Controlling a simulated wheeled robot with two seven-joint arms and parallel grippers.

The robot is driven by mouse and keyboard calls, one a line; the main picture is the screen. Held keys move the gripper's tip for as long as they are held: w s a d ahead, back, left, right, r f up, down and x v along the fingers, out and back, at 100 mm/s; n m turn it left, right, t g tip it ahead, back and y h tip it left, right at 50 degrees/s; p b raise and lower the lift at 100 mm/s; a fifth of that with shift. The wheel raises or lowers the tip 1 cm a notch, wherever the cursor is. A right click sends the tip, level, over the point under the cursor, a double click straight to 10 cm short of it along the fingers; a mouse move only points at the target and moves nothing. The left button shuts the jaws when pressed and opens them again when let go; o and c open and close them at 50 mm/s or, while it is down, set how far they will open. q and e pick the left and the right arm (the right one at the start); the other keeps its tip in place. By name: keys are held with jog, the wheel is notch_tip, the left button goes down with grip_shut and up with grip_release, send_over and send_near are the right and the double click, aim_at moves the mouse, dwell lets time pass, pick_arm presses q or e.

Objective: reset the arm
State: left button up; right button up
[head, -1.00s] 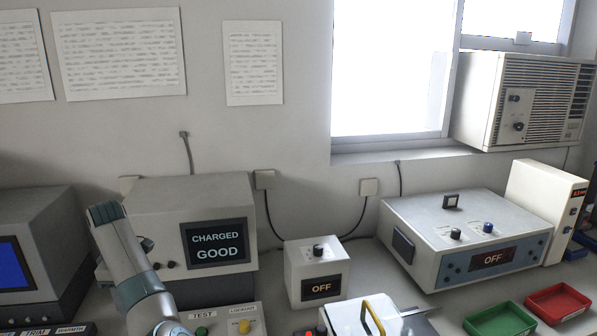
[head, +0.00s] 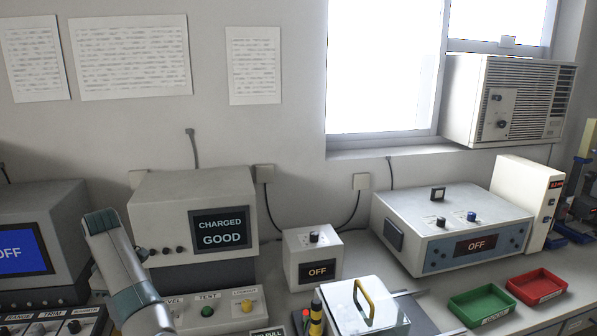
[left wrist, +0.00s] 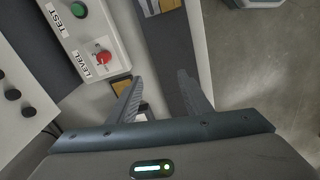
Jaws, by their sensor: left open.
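My left arm (head: 125,270) rises from the bottom left in the head view, in front of the grey unit whose screen reads CHARGED GOOD (head: 222,228); its gripper is not visible there. In the left wrist view my left gripper (left wrist: 155,90) is open, with its two fingers apart and nothing held between them. It is over the bench edge beside a white control box with a green TEST button (left wrist: 79,9) and a red LEVEL control (left wrist: 103,57). My right gripper is in neither view.
A clear-lidded box with a yellow handle (head: 364,300) stands at the front. A small white box reading OFF (head: 313,258) and a large blue-fronted unit (head: 455,235) stand behind. Green (head: 482,303) and red (head: 537,286) trays lie at the right. The floor (left wrist: 265,70) shows right of the gripper.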

pick_arm(q)
jog(key=s+a+f+m+t+y, duration=0.3)
jog(key=s+f+m, duration=0.5)
jog(key=s+f, duration=0.85)
jog(key=s+d+f+m+h, duration=0.35)
jog(key=s+d+m, duration=0.95)
jog(key=s+d, duration=1.2)
notch_tip(320, 180, down, 29)
jog(key=s+a+b, duration=0.1)
jog(key=s+a+f+g, duration=0.1)
jog(key=s+a+f, duration=0.1)
jog(key=s+f, duration=0.7)
jog(key=s+a+f+g+b, duration=0.1)
jog(key=s+f, duration=0.9)
jog(key=f, duration=0.1)
jog(key=shift+a, duration=0.35)
